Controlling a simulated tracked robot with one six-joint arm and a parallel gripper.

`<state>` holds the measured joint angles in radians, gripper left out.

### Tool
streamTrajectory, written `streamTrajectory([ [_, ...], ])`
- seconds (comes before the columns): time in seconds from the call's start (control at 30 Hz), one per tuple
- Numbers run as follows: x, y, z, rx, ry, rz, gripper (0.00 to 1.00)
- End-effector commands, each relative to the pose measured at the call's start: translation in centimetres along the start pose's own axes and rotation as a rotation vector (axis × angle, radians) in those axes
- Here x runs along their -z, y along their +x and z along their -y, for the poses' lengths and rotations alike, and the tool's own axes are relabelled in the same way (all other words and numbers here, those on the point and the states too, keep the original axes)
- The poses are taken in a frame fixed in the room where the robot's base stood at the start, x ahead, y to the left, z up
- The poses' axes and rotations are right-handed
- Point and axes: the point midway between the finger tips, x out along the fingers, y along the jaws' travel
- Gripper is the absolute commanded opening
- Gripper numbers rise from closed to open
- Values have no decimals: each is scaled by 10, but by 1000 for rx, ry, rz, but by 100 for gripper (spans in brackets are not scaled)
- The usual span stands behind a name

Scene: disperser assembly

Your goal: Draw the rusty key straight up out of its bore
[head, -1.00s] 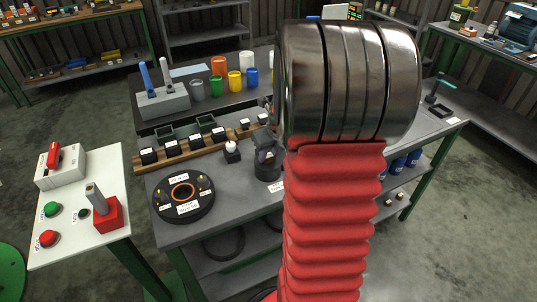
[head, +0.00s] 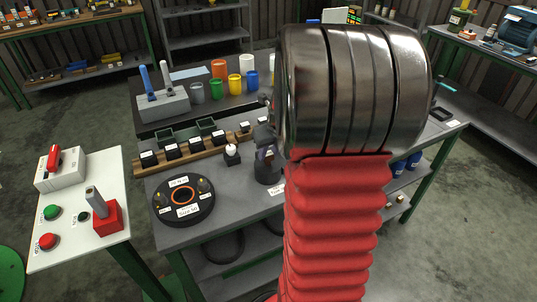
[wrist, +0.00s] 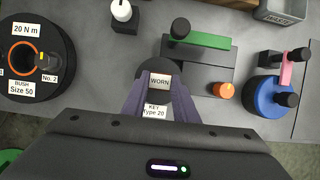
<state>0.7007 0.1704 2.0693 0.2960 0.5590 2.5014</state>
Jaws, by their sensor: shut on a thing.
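In the wrist view, a piece with a white "WORN" label (wrist: 160,80) sits between the fingertips of my gripper (wrist: 160,94), which is shut on it. I take it for the rusty key; no rust shows, and its lower part is hidden. A dark round holder (wrist: 148,70) shows behind it, with a "KEY Type 20" plate (wrist: 154,111) in front. In the head view, the dark holder (head: 267,174) stands on the grey bench, with my gripper (head: 267,154) directly over it. I cannot tell how much of the key is still in the bore.
A black round fixture (head: 184,213) with an orange ring stands left of the holder. A white-topped knob (head: 232,149) is close behind. A green-handled block (wrist: 200,40), an orange knob (wrist: 222,90) and a blue round part (wrist: 272,97) lie to the right in the wrist view.

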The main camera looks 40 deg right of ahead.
Motion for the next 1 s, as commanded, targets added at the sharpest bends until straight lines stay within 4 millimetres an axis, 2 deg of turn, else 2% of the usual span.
streamTrajectory([
  [1.0, -12, -27, 0, 1, 0, 1, 0],
])
